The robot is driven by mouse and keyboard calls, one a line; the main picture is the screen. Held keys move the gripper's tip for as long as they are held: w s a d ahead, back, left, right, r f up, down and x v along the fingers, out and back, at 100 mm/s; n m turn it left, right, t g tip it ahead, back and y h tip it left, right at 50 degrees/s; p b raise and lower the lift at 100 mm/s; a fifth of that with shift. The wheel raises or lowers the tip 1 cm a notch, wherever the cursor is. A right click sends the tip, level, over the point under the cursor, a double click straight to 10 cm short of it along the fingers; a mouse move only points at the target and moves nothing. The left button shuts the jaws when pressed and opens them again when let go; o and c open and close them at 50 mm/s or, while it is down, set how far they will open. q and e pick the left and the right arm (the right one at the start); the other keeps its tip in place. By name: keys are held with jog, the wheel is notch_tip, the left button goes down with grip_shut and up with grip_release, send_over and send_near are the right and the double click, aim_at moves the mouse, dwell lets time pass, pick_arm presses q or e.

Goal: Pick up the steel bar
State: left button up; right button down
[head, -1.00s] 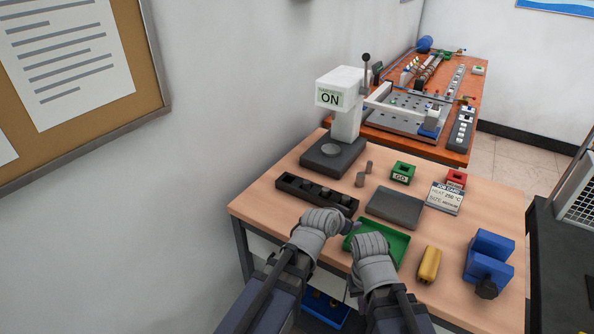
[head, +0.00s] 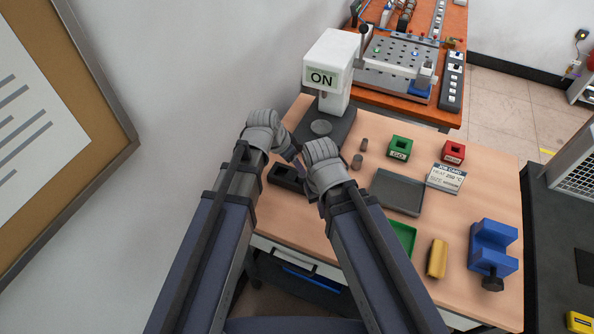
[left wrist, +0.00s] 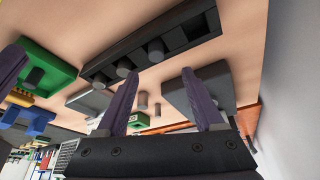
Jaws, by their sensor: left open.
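A black rack (head: 286,177) lies on the wooden table, mostly hidden behind my arms in the head view. In the left wrist view the rack (left wrist: 140,36) holds several grey steel bars (left wrist: 157,47) upright, with an empty hole at one end. I cannot tell which bar is meant. My left gripper (left wrist: 160,71) is open and empty, its two dark fingers spread below the rack in that picture, apart from the bars. My right gripper (head: 322,152) is beside the left, over the rack area; its jaws are hidden.
A press-like heater (head: 328,68) marked ON stands behind. Two small cylinders (head: 357,161) stand near it. A grey tray (head: 399,192), green tray (head: 402,238), GO button (head: 400,147), red button (head: 453,151), job card (head: 446,178), yellow block (head: 437,258) and blue vise (head: 493,248) lie right.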

pick_arm(q)
jog(key=shift+d+f+b, duration=0.2)
jog(key=shift+f+b, duration=0.35)
pick_arm(e)
notch_tip(320, 180, down, 3)
jog(key=shift+r+b, duration=0.2)
jog(key=shift+b, duration=0.5)
pick_arm(q)
jog(key=shift+w+d+f, duration=0.25)
jog(key=shift+f, duration=0.4)
jog(key=b+x, duration=0.5)
jog(key=shift+s+f, duration=0.25)
pick_arm(e)
send_over(323, 233)
jog(key=f, duration=0.5)
jog(key=shift+w+a, duration=0.1)
jog(key=shift+a, duration=0.15)
pick_arm(q)
jog(key=shift+r, duration=0.1)
pick_arm(e)
jog(key=shift+r, duration=0.15)
pick_arm(q)
grip_shut()
